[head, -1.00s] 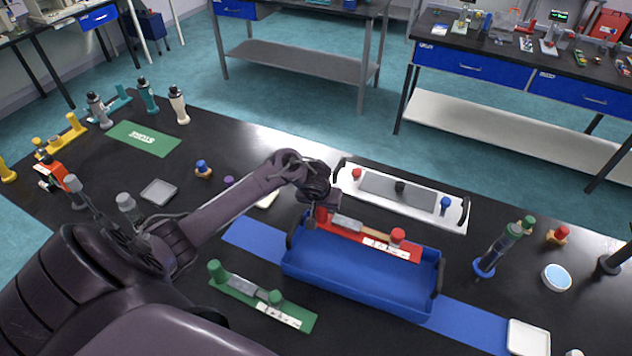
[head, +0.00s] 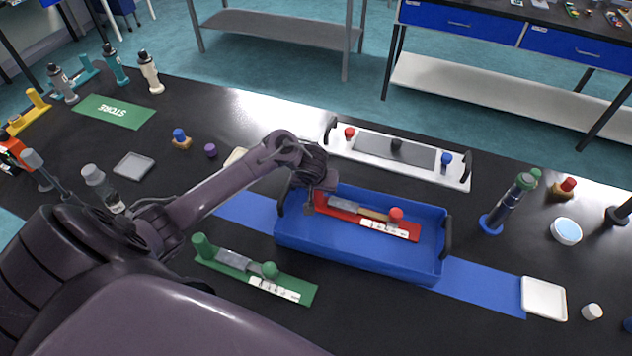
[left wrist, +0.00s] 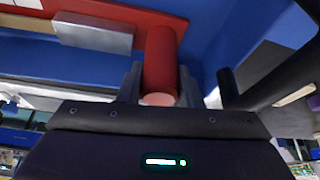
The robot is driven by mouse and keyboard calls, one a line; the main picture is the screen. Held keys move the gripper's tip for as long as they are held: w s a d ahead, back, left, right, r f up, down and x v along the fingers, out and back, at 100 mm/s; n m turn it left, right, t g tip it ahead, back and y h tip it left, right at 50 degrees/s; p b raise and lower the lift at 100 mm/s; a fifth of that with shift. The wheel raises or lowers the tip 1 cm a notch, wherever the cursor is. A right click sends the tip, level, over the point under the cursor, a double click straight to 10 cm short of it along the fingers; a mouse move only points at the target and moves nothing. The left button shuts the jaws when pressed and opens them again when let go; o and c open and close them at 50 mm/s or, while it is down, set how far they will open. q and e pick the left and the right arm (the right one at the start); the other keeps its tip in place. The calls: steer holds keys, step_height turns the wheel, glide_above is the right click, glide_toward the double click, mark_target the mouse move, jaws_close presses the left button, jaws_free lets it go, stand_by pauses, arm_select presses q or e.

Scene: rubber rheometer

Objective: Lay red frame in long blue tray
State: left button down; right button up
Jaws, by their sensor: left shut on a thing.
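The red frame (head: 352,218) is a flat red bar with a grey block, a white label and a red knob at its right end. In the head view it is inside the outline of the long blue tray (head: 350,262), along its far side. My left gripper (head: 318,200) is at the frame's left end. In the left wrist view the gripper (left wrist: 160,85) is shut on the frame's red post (left wrist: 160,60). Whether the frame touches the tray floor is hard to tell. My right gripper is not in view.
A green frame (head: 232,262) lies in front of the tray. A white tray (head: 345,150) with black handles stands behind it. A blue mat (head: 480,285) runs under the blue tray. A dark cylinder on a blue base (head: 507,205) stands to the right, near a white dish (head: 543,298).

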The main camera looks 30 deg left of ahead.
arm_select(q)
steer(key=shift+d+r, duration=0.1)
steer(key=shift+d, duration=0.05)
steer(key=c, duration=1.3)
jaws_free()
steer(key=shift+d, duration=0.15)
steer(key=shift+o, duration=1.4)
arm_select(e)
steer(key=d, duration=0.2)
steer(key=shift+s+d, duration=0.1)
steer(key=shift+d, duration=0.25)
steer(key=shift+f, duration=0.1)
arm_select(q)
steer(key=p+v, duration=0.5)
steer(key=v, duration=0.7)
steer(key=shift+s+p, duration=0.15)
steer(key=shift+p, duration=0.25)
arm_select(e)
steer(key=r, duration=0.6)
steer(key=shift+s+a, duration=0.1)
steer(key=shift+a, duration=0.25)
